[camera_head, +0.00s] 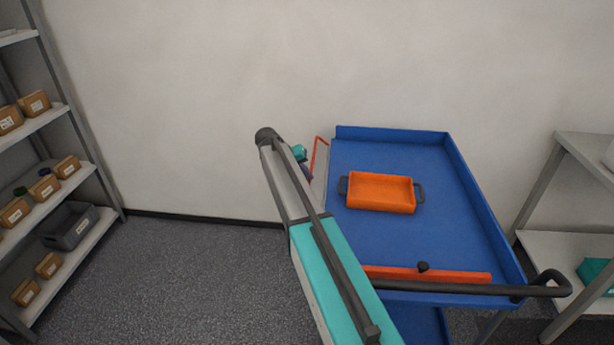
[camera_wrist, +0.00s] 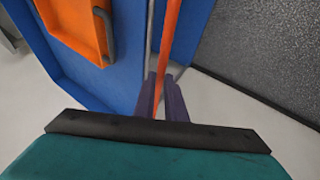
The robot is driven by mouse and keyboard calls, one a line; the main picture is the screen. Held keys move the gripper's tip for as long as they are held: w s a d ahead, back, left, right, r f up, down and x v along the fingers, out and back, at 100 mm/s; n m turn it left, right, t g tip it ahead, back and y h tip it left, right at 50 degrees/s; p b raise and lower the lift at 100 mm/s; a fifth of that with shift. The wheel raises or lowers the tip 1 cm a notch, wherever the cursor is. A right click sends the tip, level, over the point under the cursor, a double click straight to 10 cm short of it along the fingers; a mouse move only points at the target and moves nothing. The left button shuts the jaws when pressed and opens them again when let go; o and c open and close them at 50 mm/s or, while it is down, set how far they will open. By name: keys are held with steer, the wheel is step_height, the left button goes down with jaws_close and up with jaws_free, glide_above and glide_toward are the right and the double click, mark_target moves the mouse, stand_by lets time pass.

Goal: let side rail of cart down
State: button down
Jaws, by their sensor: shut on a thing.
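The blue cart (camera_head: 390,240) stands by the wall, its flat top edged by a low rim; it also shows in the wrist view (camera_wrist: 68,68). The thin red side rail (camera_head: 319,140) is at the cart's left side, partly hidden behind my arm. In the wrist view the rail (camera_wrist: 168,50) runs as a straight red bar between the purple fingers of my gripper (camera_wrist: 160,98), which is shut on it. In the head view my gripper (camera_head: 305,170) is mostly hidden by my arm. How far the rail is tilted I cannot tell.
An orange tray (camera_head: 380,192) with dark handles sits on the cart. An orange bar (camera_head: 455,277) with a black knob (camera_head: 423,267) lies along the near edge, beside a black push handle (camera_head: 545,290). Shelves stand left (camera_head: 45,115) and right (camera_head: 560,245). Floor left of the cart is clear.

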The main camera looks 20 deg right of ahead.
steer(key=shift+w+a+r, duration=0.1)
steer(key=shift+w, duration=0.1)
steer(key=c, duration=1.9)
jaws_free()
steer(key=shift+o, duration=0.4)
steer(key=shift+s, duration=0.1)
steer(key=b+v, duration=0.2)
steer(key=v, duration=1.1)
steer(key=shift+r, duration=0.25)
steer(key=shift+a+r, duration=0.1)
